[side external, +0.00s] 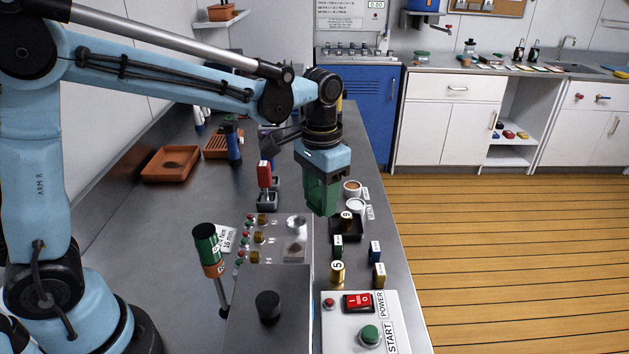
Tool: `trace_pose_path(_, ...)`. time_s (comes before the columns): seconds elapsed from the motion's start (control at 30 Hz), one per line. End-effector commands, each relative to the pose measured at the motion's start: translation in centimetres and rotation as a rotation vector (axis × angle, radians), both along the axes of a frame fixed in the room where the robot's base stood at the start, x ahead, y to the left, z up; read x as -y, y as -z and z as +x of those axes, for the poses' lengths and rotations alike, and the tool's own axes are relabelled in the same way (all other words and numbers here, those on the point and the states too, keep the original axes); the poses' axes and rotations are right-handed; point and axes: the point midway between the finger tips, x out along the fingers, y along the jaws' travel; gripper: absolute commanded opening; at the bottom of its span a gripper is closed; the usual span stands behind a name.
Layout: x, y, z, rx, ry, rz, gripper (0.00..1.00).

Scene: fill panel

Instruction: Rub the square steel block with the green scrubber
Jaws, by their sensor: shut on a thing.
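My gripper (321,180) is in the middle of the side external view, pointing down above the bench. It is shut on a dark green blocky thing, which I take to be the green scrubber (321,196); where jaws end and scrubber begins is hard to tell. A small square steel block (294,249) appears set in the light panel, below and left of my gripper. A round steel piece (297,224) is just behind it on the same panel. The scrubber is above the bench and apart from the square block.
A black tray (352,236) holds a brass piece marked 9. Small labelled blocks and a brass piece marked 5 (338,272) stand nearby. A red-handled item (264,176), a green-topped post (207,250) and a switch box (375,340) surround the panel. The bench is open at left.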

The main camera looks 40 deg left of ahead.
Motion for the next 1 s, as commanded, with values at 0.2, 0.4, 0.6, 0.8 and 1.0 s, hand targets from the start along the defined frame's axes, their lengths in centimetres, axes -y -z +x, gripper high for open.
trace_pose_path(0.2, 0.1, 0.1, -2.0, 0.0, 0.366, 0.0, 0.22)
trace_pose_path(0.4, 0.2, 0.1, -3.0, 0.0, 0.564, 0.0, 0.22)
trace_pose_path(0.6, 0.2, 0.5, -3.2, 0.0, 0.618, 0.0, 0.22)
trace_pose_path(0.8, 0.2, 1.8, -3.2, 0.0, 0.616, 0.0, 0.22)
trace_pose_path(1.0, 0.1, 3.6, -3.2, 0.0, 0.615, 0.0, 0.22)
